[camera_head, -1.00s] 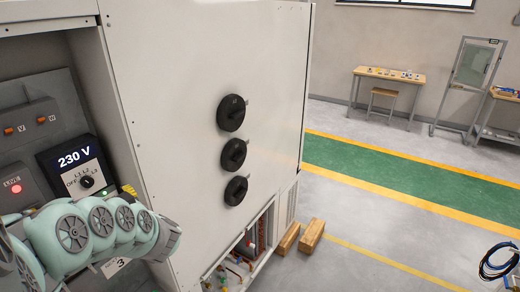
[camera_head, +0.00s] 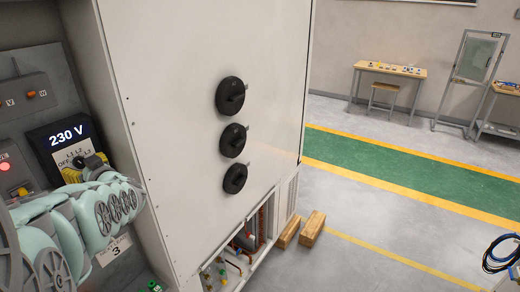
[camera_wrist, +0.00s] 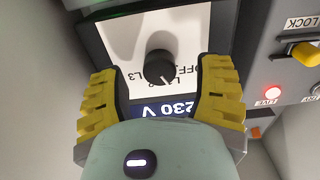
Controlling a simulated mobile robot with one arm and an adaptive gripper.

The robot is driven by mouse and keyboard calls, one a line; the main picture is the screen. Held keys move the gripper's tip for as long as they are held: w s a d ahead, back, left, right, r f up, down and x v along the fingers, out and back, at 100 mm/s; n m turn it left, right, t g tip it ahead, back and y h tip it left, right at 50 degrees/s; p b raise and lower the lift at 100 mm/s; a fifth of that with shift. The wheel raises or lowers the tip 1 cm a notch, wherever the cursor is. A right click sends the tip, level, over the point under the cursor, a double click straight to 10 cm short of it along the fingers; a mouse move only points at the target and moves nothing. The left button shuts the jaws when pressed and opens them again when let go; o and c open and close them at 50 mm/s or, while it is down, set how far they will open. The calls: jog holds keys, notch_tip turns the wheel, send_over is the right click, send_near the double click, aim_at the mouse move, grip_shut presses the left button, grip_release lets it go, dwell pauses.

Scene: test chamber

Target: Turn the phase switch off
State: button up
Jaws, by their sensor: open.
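The phase switch is a black round knob (camera_wrist: 160,67) on a white dial plate below a 230 V display (camera_head: 66,134). The plate carries OFF, L1, L2 and L3 labels. In the wrist view, which is upside down, the knob's white mark points down and slightly right, towards the L labels beside OFF; I cannot tell exactly which. My gripper (camera_wrist: 160,88) is open, with its yellow fingers on either side of the knob and apart from it.
A lit red LIVE lamp (camera_wrist: 272,92) and a yellow-handled LOCK switch (camera_wrist: 304,54) sit beside the dial. The tall cabinet side (camera_head: 170,130) with three black rotary handles stands right of my arm. Wooden blocks (camera_head: 311,228) lie on the floor.

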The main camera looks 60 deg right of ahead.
jog(key=shift+w+d+b, duration=0.15)
jog(key=shift+w+b, duration=0.25)
jog(key=shift+w, duration=0.2)
jog(key=shift+r, duration=0.1)
grip_shut()
dwell(0.3)
